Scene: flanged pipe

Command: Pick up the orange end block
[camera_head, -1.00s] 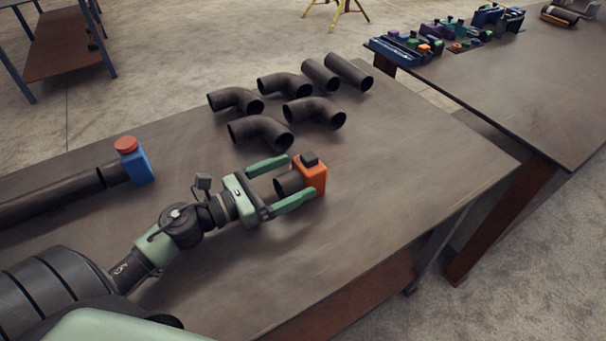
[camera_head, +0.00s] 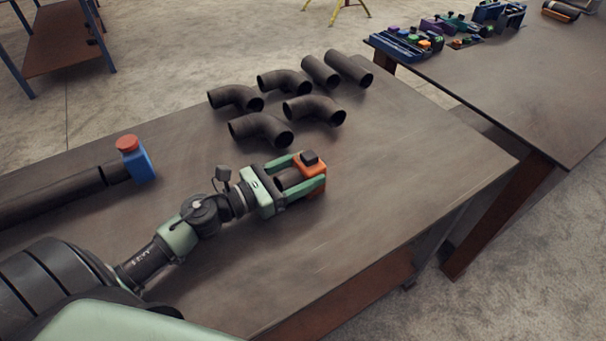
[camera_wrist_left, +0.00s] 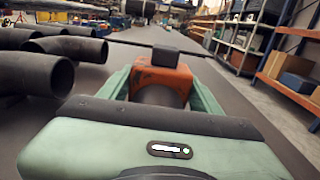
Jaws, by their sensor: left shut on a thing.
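The orange end block (camera_head: 311,165) has a dark square knob on top and a dark pipe stub facing my gripper. It is at the middle of the near table. My left gripper (camera_head: 300,173) is shut on it, with one green finger along each side. In the left wrist view the orange end block (camera_wrist_left: 160,77) sits between the two green fingers, its stub partly hidden by the gripper body. I cannot tell whether the block touches the table. My right gripper is in neither view.
Several dark pipe elbows (camera_head: 262,130) and two short straight pipes (camera_head: 348,69) lie behind the block. A blue block with a red knob (camera_head: 138,160) is on a long pipe (camera_head: 50,197) at left. The table (camera_head: 400,165) is clear to the right. A second table (camera_head: 520,90) holds coloured parts.

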